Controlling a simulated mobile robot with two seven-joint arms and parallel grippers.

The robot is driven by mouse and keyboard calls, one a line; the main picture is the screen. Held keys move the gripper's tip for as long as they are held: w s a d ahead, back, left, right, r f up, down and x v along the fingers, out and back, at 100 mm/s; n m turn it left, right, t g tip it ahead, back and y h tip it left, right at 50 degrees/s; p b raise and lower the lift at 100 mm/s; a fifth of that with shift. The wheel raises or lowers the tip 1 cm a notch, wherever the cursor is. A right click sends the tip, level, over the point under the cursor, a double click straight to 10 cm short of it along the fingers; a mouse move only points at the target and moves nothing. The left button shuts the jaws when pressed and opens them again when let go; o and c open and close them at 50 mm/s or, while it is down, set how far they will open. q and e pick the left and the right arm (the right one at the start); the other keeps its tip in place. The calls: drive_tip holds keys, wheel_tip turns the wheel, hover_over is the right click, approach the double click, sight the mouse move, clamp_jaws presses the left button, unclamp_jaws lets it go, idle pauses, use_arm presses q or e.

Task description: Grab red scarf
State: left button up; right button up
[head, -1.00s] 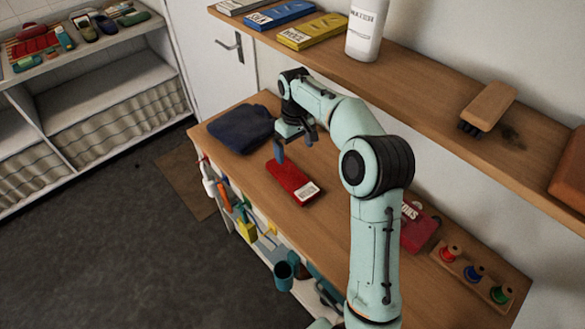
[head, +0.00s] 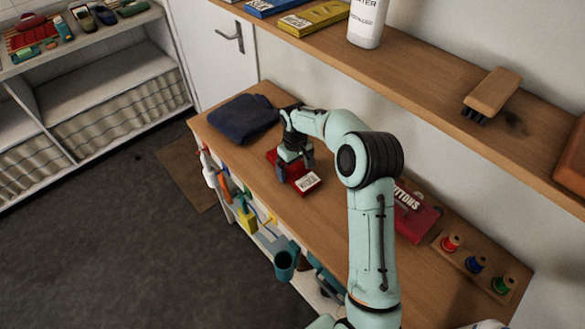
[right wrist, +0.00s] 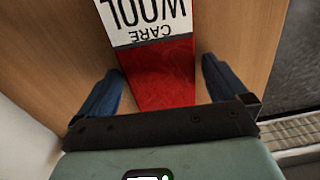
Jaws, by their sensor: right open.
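The red scarf (head: 271,156) lies flat and folded on the wooden worktop, with a white label at its near end. In the right wrist view the red scarf (right wrist: 165,75) lies between the two blue fingers, and its label reads WOOL CARE. My right gripper (head: 296,168) is over the scarf and hides its middle in the head view. In the right wrist view the right gripper (right wrist: 163,88) is open, with one finger at each side of the scarf and visible gaps between. My left gripper is not in view.
A dark blue folded cloth (head: 243,119) lies beyond the scarf on the worktop (head: 335,200). A red BUTTONS box (head: 418,222) and a rack of thread spools (head: 476,265) are to the right. A wooden shelf (head: 430,92) with a white bottle (head: 366,22) and a brush (head: 492,92) runs above.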

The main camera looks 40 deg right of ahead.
drive_tip(key=shift+f, duration=0.1)
drive_tip(key=shift+c, duration=0.3)
drive_tip(key=c, duration=0.9)
